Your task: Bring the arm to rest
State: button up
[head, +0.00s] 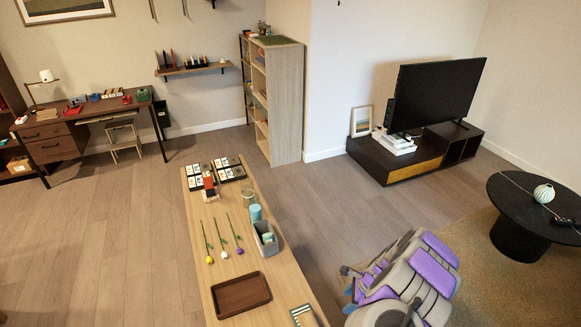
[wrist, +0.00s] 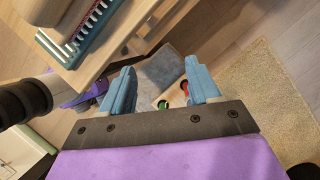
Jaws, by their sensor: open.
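My gripper (wrist: 160,88) shows in the wrist view with its two blue fingers spread apart. It is open and nothing is held between the fingertips. Beyond the fingers, apart from them, a pale piece with a red part and a green part (wrist: 172,98) shows near the right finger; I cannot tell what it is. In the head view my purple and grey arm is folded at the lower right, beside the long wooden table (head: 226,300).
The table holds a brown tray (head: 241,294), a grey bin (head: 266,239), flowers and small boxes. Its edge (wrist: 105,75) is close in the wrist view. A round black table (head: 505,205) stands at right on a beige rug (head: 490,285). Floor left of the long table is clear.

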jog(key=a+r+n+y+b, duration=0.15)
jog(key=a+r+n, duration=0.35)
jog(key=a+r, duration=0.6)
jog(key=s+a+r+n+g+b, duration=0.1)
jog(key=s+a+r+n, duration=0.2)
jog(key=r, duration=0.4)
jog(key=s+a+r+n+g+b, duration=0.1)
jog(key=s+a+r+n, duration=0.2)
jog(key=r, duration=0.4)
jog(key=s+d+r+n+h+b, duration=0.1)
jog(key=s+r+n, duration=0.2)
jog(key=s, duration=0.4)
jog(key=s+d+r+n+h+b, duration=0.1)
jog(key=s+r+n, duration=0.25)
jog(key=s, duration=0.35)
jog(key=s+d+n+h+b, duration=0.1)
jog(key=s+d, duration=0.3)
jog(key=s, duration=0.4)
jog(key=s+d+n+h+b, duration=0.1)
jog(key=s+d+n+h, duration=0.1)
jog(key=s, duration=0.7)
jog(key=shift+s+d+r+g+h+b, duration=0.25)
jog(key=shift+d+h, duration=0.2)
jog(key=shift+d, duration=0.7)
jog(key=shift+w, duration=0.1)
jog(key=shift+c, duration=0.2)
